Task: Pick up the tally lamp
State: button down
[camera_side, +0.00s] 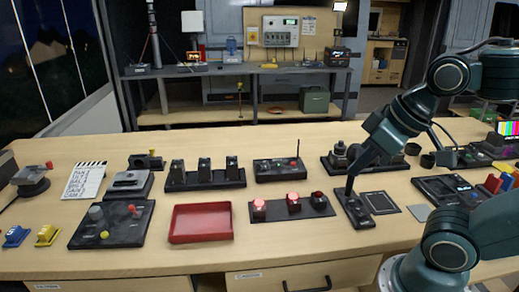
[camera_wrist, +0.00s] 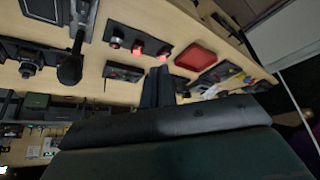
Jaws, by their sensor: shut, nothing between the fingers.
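A black strip (camera_side: 277,211) on the bench carries two red-lit lamps (camera_side: 259,204) (camera_side: 293,203) and a dark, unlit one (camera_side: 318,201). Which of these is the tally lamp I cannot tell. The strip also shows in the wrist view (camera_wrist: 150,46), with the lamps on it. My gripper (camera_side: 349,190) points down just right of the strip, over or at a small black panel (camera_side: 357,216). Its fingers are together and hold nothing. In the wrist view my gripper (camera_wrist: 158,72) shows as two dark fingers side by side. Whether the tips touch the panel is unclear.
A red tray (camera_side: 201,223) lies left of the strip. Behind stand a black box with an antenna (camera_side: 278,169) and a rack of upright levers (camera_side: 204,176). A dark flat square (camera_side: 381,202) lies right of the panel. The bench front (camera_side: 260,252) is bare.

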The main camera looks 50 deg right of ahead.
jog(key=c, duration=2.2)
grip_release()
jog(key=c, duration=0.9)
grip_release()
jog(key=w+d+f+m+g, duration=0.2)
jog(key=w+d+f+m, duration=0.1)
jog(key=w+d, duration=0.1)
jog(key=w+d+f+m+g, duration=0.1)
jog(key=w+d+f+m, duration=0.2)
jog(key=w+d, duration=0.1)
jog(key=w+d+f+m+g, duration=0.2)
jog(key=w+d+f+m, duration=0.1)
jog(key=d, duration=0.3)
jog(key=shift+w+d+g, duration=0.2)
jog(key=shift+w+g, duration=0.1)
jog(key=shift+w, duration=0.55)
